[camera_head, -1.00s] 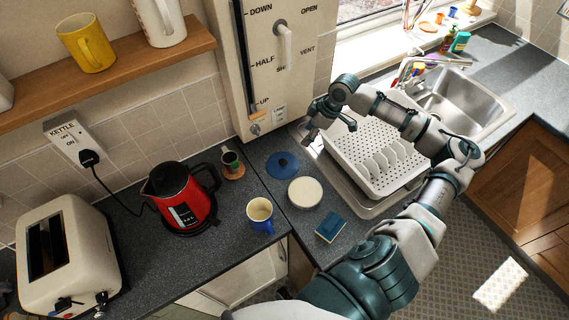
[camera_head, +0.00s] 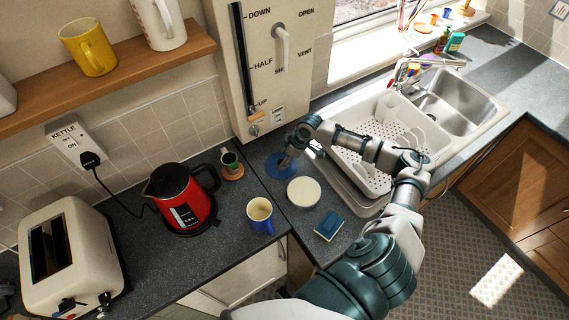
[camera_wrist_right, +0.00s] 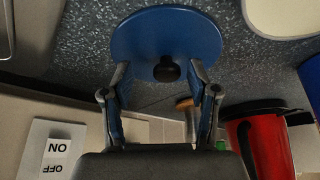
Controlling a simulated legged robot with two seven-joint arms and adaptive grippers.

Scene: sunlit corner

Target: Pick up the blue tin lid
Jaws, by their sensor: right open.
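The blue tin lid (camera_head: 275,173) lies flat on the dark worktop, just left of the drying rack and behind a round cream tin (camera_head: 303,192). My right gripper (camera_head: 287,160) is at the lid and covers part of it in the head view. In the right wrist view the lid (camera_wrist_right: 165,30) is a blue disc with a black knob (camera_wrist_right: 167,69). My right gripper (camera_wrist_right: 160,75) is open there, its fingers on either side of the knob with gaps showing. Whether a fingertip touches the lid I cannot tell. My left gripper is not in view.
A blue sponge (camera_head: 329,226) and a cream-and-blue mug (camera_head: 260,215) stand near the front edge. The white drying rack (camera_head: 362,165) lies right, under my right arm.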

